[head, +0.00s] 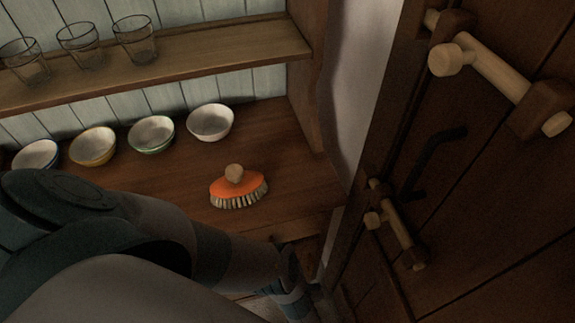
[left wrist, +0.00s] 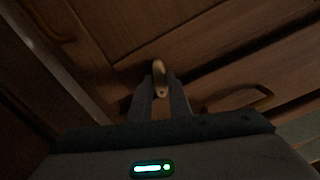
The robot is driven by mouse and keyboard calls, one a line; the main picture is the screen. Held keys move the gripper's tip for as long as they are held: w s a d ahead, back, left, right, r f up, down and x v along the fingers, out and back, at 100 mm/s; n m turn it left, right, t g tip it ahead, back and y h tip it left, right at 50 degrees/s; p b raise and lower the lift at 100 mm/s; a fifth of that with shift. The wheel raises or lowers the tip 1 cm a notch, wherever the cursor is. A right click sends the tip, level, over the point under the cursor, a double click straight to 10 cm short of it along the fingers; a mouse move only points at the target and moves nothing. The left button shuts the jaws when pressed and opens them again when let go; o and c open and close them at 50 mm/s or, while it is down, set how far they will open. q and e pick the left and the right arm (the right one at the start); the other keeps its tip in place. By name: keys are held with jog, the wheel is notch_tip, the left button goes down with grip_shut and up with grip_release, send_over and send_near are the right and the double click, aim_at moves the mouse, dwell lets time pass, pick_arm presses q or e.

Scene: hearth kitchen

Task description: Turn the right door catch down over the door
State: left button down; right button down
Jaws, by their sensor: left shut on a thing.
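A small pale wooden catch (left wrist: 160,72) shows in the left wrist view in front of dark wooden panels. My left gripper (left wrist: 161,88) is shut on it, with one finger on each side. The catch looks long in the picture's up-down direction; its pivot and exact angle to the door are hard to make out in the dark. In the head view my left arm reaches down past the counter's front edge, and its fingers and the catch are hidden there. My right gripper is in neither view.
A wooden counter (head: 290,170) holds an orange brush (head: 238,187) and several bowls (head: 210,122). Glasses (head: 134,40) stand on a shelf above. A dark door with wooden bolts (head: 490,68) stands close on the right. A curved handle (left wrist: 250,99) is right of the catch.

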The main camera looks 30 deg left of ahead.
pick_arm(q)
jog(key=shift+w+d+n, duration=0.1)
jog(key=shift+w+n, duration=0.1)
jog(key=shift+n, duration=0.8)
jog(key=shift+w+d+n, duration=0.1)
jog(key=shift+w+n, duration=0.05)
jog(key=shift+n, duration=0.85)
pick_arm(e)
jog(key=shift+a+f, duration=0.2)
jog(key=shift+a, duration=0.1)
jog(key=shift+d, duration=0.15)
pick_arm(q)
jog(key=c, duration=1.6)
grip_release()
jog(key=shift+c, duration=0.2)
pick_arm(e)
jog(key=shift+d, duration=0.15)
pick_arm(q)
jog(key=shift+d+f, duration=0.1)
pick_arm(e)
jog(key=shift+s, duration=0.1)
